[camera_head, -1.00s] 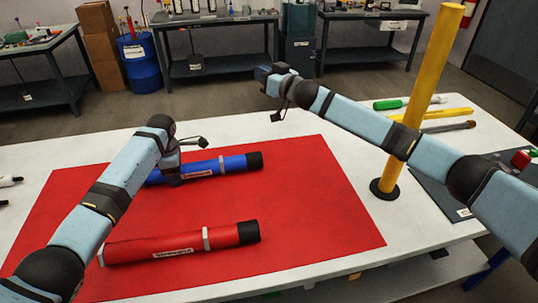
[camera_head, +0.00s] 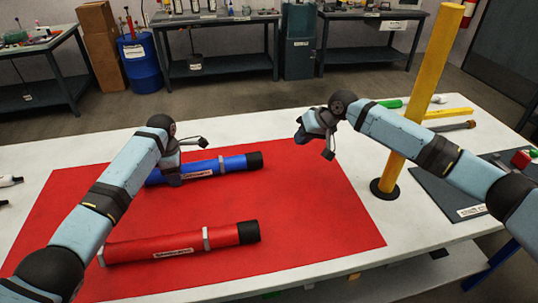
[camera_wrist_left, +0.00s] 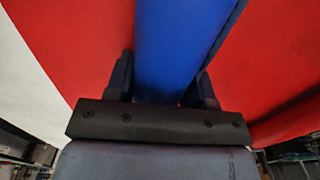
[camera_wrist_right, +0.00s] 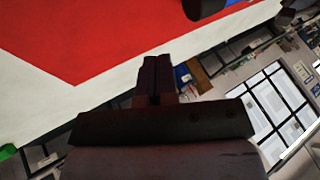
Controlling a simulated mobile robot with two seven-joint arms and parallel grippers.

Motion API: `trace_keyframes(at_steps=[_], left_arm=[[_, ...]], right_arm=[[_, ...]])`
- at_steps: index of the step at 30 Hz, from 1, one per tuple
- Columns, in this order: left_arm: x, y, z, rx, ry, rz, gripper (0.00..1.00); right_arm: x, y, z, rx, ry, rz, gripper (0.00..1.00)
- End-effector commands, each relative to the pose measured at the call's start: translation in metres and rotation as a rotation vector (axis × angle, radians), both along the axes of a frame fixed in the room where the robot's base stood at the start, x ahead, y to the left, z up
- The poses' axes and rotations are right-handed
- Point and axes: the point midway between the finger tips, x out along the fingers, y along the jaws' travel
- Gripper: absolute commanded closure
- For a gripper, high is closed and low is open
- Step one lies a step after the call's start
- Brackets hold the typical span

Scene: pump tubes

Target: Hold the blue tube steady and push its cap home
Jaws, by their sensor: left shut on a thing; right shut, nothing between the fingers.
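The blue tube (camera_head: 213,168) lies on the red mat (camera_head: 300,215), with a grey band, a label and a black cap (camera_head: 254,160) on its right end. My left gripper (camera_head: 172,177) is shut around the tube's left part; the left wrist view shows the blue body (camera_wrist_left: 180,50) between its fingers. My right gripper (camera_head: 303,134) is shut and empty, above the mat's far right part, to the right of the cap and apart from it. In the right wrist view its fingers (camera_wrist_right: 158,75) are together, and a dark round end with a little blue shows at the top edge.
A red tube (camera_head: 165,247) with a black cap lies nearer on the mat. A yellow post (camera_head: 405,125) on a black base stands right of the mat. A green bottle (camera_head: 388,104) and bars lie behind it. The mat right of the tubes is clear.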

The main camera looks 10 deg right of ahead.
Motion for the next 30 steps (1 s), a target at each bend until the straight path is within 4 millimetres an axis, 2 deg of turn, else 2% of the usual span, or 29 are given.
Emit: trace_keyframes(at_steps=[6,11,23,30], left_arm=[[0.000,0.000,0.000,0.000,-0.001,0.000,0.85],[0.000,0.000,0.001,0.000,-0.001,0.000,0.85],[0.000,0.000,0.001,0.000,-0.001,0.000,0.85],[0.000,0.000,0.000,0.000,-0.001,0.000,0.85]], right_arm=[[0.001,0.001,-0.001,-0.001,-0.002,-0.001,1.00],[0.007,0.008,-0.012,0.001,-0.002,-0.003,1.00],[0.038,0.047,-0.078,0.000,-0.001,-0.002,1.00],[0.039,0.079,-0.080,0.001,-0.004,-0.002,1.00]])
